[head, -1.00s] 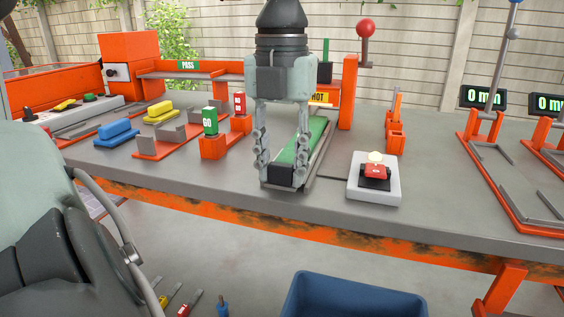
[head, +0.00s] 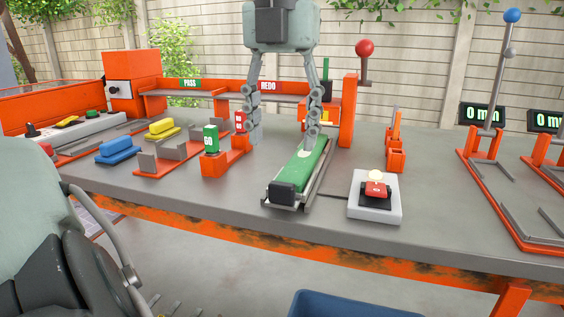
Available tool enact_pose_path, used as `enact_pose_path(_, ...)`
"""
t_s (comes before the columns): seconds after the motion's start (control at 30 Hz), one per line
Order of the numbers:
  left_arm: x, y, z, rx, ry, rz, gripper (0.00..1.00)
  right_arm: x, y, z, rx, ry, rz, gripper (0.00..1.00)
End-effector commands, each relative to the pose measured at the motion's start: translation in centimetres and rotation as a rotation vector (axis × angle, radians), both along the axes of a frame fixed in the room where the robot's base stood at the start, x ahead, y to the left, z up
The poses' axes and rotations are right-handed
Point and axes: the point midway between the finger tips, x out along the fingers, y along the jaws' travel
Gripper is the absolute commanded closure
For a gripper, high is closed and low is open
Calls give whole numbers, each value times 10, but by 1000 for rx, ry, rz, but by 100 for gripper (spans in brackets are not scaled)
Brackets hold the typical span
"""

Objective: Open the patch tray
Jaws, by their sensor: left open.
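My left gripper (head: 283,141) hangs down from the top of the head view over the workbench. Its two fingers are spread wide with nothing between them. The right fingertip overlaps the far part of a long green-topped belt unit (head: 303,167) with a black end block, set in a grey rail; I cannot tell whether they touch. The left fingertip is beside a red block on an orange stand. No part is clearly marked as the patch tray, so I cannot tell which it is. My right gripper is not in view.
A white box with a red button (head: 375,190) stands right of the belt. A red-knobbed lever (head: 365,48) rises behind. A blue bin (head: 350,305) is below.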

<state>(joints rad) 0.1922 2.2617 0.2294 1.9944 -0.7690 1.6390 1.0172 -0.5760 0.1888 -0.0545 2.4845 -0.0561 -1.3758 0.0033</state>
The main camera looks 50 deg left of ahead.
Motion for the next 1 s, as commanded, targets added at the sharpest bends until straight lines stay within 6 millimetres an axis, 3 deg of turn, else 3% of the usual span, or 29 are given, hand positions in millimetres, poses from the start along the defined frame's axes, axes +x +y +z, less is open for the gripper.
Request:
enact_pose_path(0.1, 0, 0, 20, 1, -1, 1, 45, 0, 0, 0, 0, 0, 0, 48)
enact_pose_path(0.3, 0, 0, 34, 0, 1, 0, 45, 0, 0, 0, 0, 0, 0, 48)
enact_pose_path(1.0, 0, 0, 35, 0, 2, -1, 45, 0, 0, 0, 0, 1, 0, 48)
